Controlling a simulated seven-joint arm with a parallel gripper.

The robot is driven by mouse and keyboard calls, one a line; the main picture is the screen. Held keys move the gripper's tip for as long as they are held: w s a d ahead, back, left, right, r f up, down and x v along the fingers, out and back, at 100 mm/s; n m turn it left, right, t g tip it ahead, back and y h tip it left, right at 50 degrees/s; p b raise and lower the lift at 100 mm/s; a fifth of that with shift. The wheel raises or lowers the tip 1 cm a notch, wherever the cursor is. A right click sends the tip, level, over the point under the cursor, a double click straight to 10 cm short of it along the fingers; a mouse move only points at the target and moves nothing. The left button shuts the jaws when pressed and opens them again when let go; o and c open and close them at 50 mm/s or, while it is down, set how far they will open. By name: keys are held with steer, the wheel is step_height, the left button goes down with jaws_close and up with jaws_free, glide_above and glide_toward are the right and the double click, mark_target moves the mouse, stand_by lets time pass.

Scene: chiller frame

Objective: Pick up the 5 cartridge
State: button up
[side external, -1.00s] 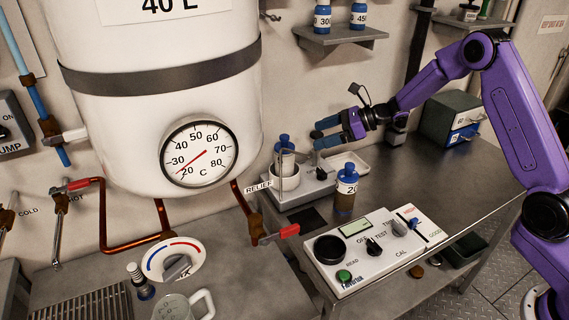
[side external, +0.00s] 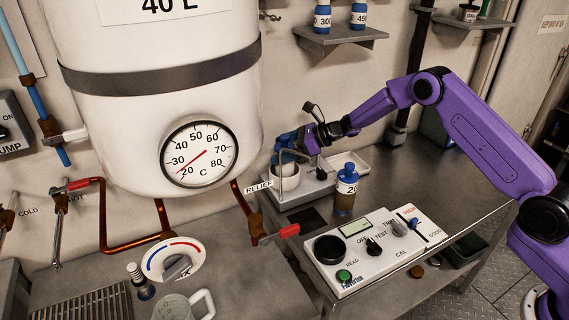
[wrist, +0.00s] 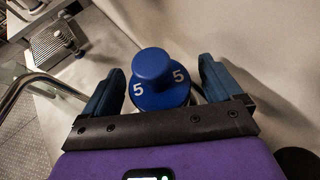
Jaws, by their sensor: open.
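The 5 cartridge (wrist: 157,83) has a round blue knob and a blue cap marked with white 5s. In the wrist view it sits between the two blue fingers of my gripper (wrist: 162,68). The fingers are open, one on each side, with small gaps visible. In the side view my gripper (side external: 291,143) is at the white cup (side external: 285,183) on the bench unit. Its fingers largely hide the cartridge there, and the cartridge's lower part is hidden inside the cup.
A thin metal spout (side external: 281,170) curves close to the cup, left of my gripper in the wrist view. A blue-capped bottle (side external: 345,190) stands to the right. A meter box (side external: 376,250) is in front.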

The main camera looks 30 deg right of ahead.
steer(key=shift+w+a+f, duration=0.3)
steer(key=shift+a, duration=0.3)
steer(key=c, duration=1.2)
